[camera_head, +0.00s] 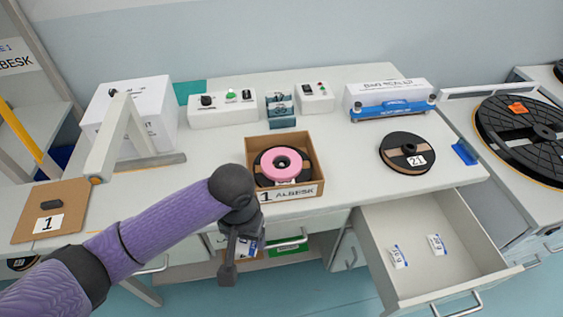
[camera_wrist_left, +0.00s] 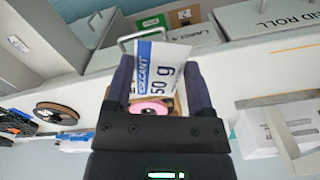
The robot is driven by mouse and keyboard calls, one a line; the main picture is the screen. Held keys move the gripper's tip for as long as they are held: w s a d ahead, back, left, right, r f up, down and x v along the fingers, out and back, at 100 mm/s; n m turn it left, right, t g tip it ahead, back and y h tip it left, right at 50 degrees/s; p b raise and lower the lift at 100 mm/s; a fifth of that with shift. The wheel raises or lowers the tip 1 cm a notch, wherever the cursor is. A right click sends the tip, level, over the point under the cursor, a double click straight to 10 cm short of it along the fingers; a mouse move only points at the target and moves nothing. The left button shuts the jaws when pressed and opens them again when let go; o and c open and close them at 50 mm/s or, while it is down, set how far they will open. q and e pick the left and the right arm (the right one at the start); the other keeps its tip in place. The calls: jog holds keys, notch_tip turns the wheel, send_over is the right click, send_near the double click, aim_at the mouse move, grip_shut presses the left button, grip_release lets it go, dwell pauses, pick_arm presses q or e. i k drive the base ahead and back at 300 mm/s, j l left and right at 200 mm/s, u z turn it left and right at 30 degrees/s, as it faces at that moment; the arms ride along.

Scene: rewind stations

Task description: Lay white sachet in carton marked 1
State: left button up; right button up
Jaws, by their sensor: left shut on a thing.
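The white sachet (camera_head: 246,247) with blue print is held in my left gripper (camera_head: 240,252), in front of the table's edge. In the left wrist view the sachet (camera_wrist_left: 158,66) stands between both fingers of the gripper (camera_wrist_left: 159,85), its "50 g" print facing the camera. The brown carton (camera_head: 302,190) marked "1 ALBESK" sits on the table, just behind and right of my left gripper. It holds a black reel with a pink roll (camera_head: 270,165) on top. The pink roll also shows partly behind the sachet in the wrist view (camera_wrist_left: 150,107). My right gripper is out of view.
An open drawer (camera_head: 377,254) at the right holds two other small white sachets (camera_head: 398,256). A black reel (camera_head: 390,150) marked 21 lies on the table. A brown board (camera_head: 70,197) marked 1 lies at the left. Boxes with buttons (camera_head: 222,109) stand at the back.

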aim_at(282, 163)
jog(key=i+l, duration=0.1)
jog(key=i, duration=0.4)
jog(key=i+l, duration=0.1)
jog(key=i, duration=0.4)
